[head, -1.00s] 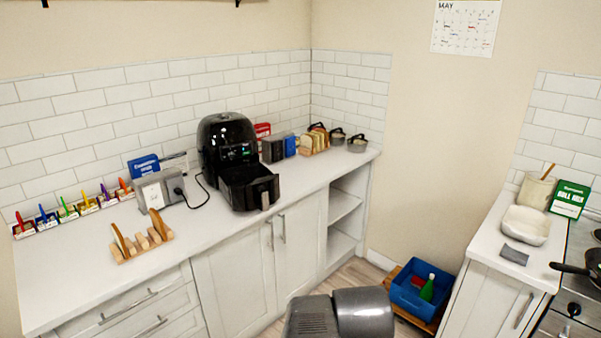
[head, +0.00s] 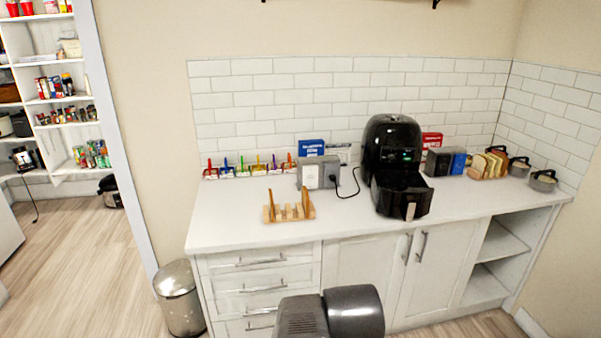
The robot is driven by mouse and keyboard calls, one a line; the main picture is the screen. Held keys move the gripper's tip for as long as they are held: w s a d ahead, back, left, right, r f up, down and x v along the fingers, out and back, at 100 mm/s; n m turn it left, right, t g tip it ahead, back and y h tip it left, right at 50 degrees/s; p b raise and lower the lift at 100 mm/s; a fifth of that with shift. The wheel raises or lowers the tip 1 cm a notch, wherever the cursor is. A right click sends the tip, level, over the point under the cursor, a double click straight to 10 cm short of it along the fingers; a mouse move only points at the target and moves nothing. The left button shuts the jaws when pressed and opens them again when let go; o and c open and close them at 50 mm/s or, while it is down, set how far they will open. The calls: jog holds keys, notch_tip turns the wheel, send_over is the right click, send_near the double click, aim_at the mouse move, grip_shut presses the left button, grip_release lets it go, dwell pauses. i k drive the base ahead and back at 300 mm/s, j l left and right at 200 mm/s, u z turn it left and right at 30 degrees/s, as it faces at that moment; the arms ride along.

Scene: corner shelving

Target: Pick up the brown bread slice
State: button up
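A wooden toast rack (head: 287,216) stands on the white counter left of the middle, with thin brown slices, seen almost edge-on, upright in it: one on the left (head: 271,205) and one on the right (head: 305,204). Several bread slices (head: 487,165) in tan and brown tones stand in a row at the counter's right; their exact kinds are too small to tell. Part of my own arm shows at the bottom middle, in front of the cabinets. My gripper's fingers are not in view.
A black air fryer (head: 392,160) with its drawer out stands on the counter (head: 240,235), right of a grey toaster (head: 318,173). Small colourful holders line the wall. A metal bin (head: 180,298) stands at the counter's left end. Open floor (head: 80,270) lies left.

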aim_at(306, 197)
jog(key=i+l+u, duration=0.45)
jog(key=i, duration=0.25)
jog(key=i+l+u, duration=0.45)
jog(key=i+l, duration=0.15)
